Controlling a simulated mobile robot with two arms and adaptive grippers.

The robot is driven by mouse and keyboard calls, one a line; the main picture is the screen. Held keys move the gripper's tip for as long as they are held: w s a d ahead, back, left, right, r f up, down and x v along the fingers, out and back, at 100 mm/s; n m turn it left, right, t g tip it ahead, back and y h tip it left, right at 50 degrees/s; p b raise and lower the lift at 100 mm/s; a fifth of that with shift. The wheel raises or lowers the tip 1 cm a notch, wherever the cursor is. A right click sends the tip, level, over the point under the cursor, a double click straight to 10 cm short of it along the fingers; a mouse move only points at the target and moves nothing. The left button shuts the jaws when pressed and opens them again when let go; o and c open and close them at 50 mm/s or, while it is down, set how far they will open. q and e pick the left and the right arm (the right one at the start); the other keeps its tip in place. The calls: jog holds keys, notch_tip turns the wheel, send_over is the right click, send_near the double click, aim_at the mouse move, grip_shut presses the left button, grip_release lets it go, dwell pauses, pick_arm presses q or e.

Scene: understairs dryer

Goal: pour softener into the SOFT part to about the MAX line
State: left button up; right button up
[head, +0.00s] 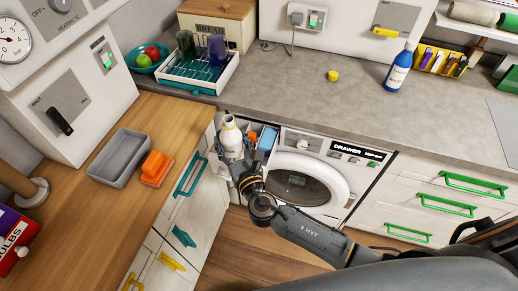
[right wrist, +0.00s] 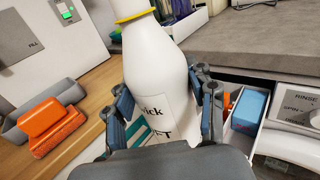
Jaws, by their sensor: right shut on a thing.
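A white bottle (head: 230,134) with a yellow ring at its neck is held in my right gripper (head: 240,163). The right wrist view shows the bottle (right wrist: 155,75) between the two blue-grey fingers, its label partly hidden. It looks about upright. The washer's detergent drawer (right wrist: 288,135) is pulled open just right of the bottle. Its blue part (head: 267,139) and orange part (head: 251,138) show; the bottle and gripper hide some of the drawer. The SOFT mark and MAX line cannot be read. My left gripper is not in view.
The washer (head: 310,172) stands under the grey counter (head: 300,95). A yellow cap (head: 333,76) and a blue bottle (head: 399,68) are on the counter. A grey tray (head: 119,158) and an orange sponge-like block (head: 155,168) lie on the wooden top at left.

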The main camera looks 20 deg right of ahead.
aim_at(240, 157)
jog(key=shift+r+m, duration=0.2)
jog(key=shift+m, duration=0.1)
jog(key=shift+d+r+m+p, duration=0.1)
jog(key=shift+r+m+p, duration=0.05)
jog(key=shift+m+p, duration=0.4)
jog(key=shift+d+f+m+g+b, duration=0.15)
jog(key=shift+f+m+g+b, duration=0.35)
jog(key=shift+f+m+b, duration=0.3)
jog(key=shift+w+d+f+m+p, duration=0.1)
jog(key=shift+m+p, duration=0.05)
jog(key=shift+m, duration=0.35)
jog(key=shift+w+d+m+p, duration=0.1)
jog(key=shift+m+p, duration=0.05)
jog(key=shift+m, duration=0.3)
jog(key=shift+f+g+b, duration=0.3)
jog(key=shift+f+b, duration=0.15)
jog(key=shift+f, duration=0.1)
jog(key=shift+d+f+m+b, duration=0.2)
jog(key=shift+f+m+b, duration=0.15)
jog(key=shift+f+m, duration=0.2)
jog(key=shift+a+f+m+y+b, duration=0.15)
jog(key=shift+f+m+y+b, duration=0.25)
jog(key=shift+f+m+b, duration=0.6)
jog(key=shift+g, duration=0.3)
jog(key=shift+s+a+f+m+y, duration=0.15)
jog(key=shift+a+f+m+y, duration=0.15)
jog(key=shift+f+m, duration=0.2)
